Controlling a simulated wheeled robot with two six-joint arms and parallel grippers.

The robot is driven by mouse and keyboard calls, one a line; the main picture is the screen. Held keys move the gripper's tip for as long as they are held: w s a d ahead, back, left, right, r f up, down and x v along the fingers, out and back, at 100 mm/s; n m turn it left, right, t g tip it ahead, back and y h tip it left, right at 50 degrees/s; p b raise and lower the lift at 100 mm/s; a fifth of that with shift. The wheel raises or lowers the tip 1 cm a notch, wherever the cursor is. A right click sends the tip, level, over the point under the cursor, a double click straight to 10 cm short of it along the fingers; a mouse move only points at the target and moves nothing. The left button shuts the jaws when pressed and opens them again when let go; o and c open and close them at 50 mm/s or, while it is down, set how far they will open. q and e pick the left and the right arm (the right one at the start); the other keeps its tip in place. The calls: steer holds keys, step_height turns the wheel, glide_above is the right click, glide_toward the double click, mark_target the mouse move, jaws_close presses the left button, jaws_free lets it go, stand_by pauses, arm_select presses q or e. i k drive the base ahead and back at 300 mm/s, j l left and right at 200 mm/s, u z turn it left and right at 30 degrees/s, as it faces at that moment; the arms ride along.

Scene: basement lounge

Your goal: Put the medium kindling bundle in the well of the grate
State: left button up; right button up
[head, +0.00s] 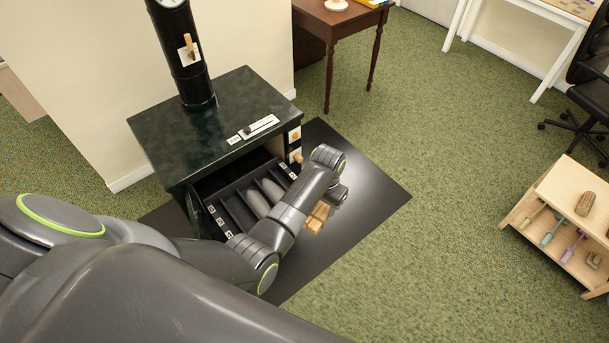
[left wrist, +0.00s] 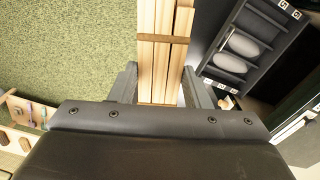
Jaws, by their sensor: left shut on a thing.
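My left gripper (head: 326,203) is shut on a pale wooden kindling bundle (head: 316,219), in front of the stove's opening. In the left wrist view the bundle (left wrist: 165,45) has a brown band and sits between the fingers (left wrist: 160,88), reaching away from them. I cannot tell its size against other bundles. The dark grate (head: 232,212) lies in the stove's open front, divided into slots with small labels; two grey oval pieces (head: 257,203) lie in it. It also shows in the left wrist view (left wrist: 212,72), apart from the bundle. My arm hides part of the grate.
The dark stove (head: 215,125) with its flue pipe (head: 187,60) stands over the grate. A black hearth mat (head: 375,190) lies in front. A wooden rack (head: 560,205) with tools and a brown log stands at the right. Green carpet between them is clear.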

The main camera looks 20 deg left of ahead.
mark_target(261, 206)
steer(key=i+l, duration=0.15)
steer(key=i, duration=0.6)
steer(key=i+l, duration=0.15)
steer(key=i, duration=0.6)
steer(key=i+l+u, duration=0.1)
steer(key=i+u, duration=0.2)
steer(key=i, duration=0.75)
steer(key=i+u, duration=0.1)
steer(key=u, duration=0.85)
steer(key=i+l+u, duration=0.1)
steer(key=u, duration=0.4)
steer(key=l+u, duration=0.1)
steer(key=u, duration=0.4)
steer(key=i+l+u, duration=0.1)
steer(key=u, duration=0.35)
steer(key=l+u, duration=0.15)
steer(key=u, duration=0.35)
